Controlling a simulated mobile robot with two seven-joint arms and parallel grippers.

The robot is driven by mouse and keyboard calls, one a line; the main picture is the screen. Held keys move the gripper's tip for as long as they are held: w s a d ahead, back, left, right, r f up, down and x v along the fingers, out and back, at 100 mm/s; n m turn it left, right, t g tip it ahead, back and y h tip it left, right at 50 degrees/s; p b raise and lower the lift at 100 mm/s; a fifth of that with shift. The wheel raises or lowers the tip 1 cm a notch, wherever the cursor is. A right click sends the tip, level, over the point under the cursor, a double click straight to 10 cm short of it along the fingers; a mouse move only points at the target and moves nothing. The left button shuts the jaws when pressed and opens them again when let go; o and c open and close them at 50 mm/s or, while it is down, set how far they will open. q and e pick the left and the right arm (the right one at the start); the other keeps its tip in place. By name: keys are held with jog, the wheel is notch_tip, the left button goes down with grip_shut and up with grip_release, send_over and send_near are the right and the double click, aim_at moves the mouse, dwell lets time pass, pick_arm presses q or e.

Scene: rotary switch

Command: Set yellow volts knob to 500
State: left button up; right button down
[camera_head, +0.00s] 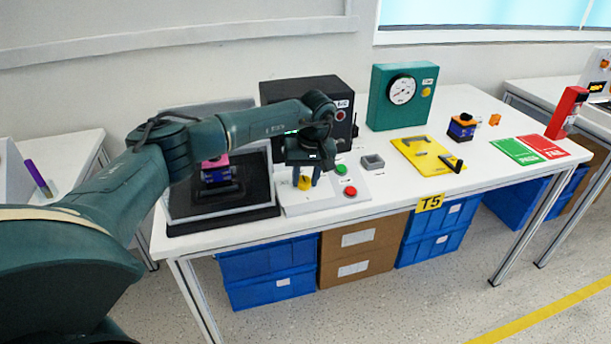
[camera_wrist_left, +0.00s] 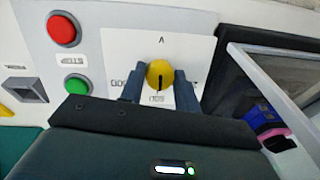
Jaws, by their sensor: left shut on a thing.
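The yellow knob (camera_head: 304,183) sits on a white control panel (camera_head: 293,203) on the table. In the left wrist view the yellow knob (camera_wrist_left: 160,75) has a dark pointer line directed toward the gripper's base, near a partly covered printed label. Other markings around the knob are partly hidden by the fingers. My left gripper (camera_head: 304,179) reaches down over the panel, and its two fingers (camera_wrist_left: 160,80) are closed on either side of the knob. My right gripper is not in view.
Beside the knob are a green button (camera_head: 341,170) and a red button (camera_head: 350,191). A black tray-like fixture (camera_head: 222,215) stands left of the panel. A black box (camera_head: 340,97) and a green gauge box (camera_head: 402,97) stand behind. A yellow plate (camera_head: 422,152) lies to the right.

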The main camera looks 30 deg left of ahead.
pick_arm(q)
jog(key=shift+m, duration=0.3)
jog(key=o, duration=0.7)
notch_tip(320, 180, up, 13)
jog(key=d, duration=0.2)
jog(key=shift+s+d, duration=0.25)
jog(key=shift+s, duration=0.05)
dwell(0.3)
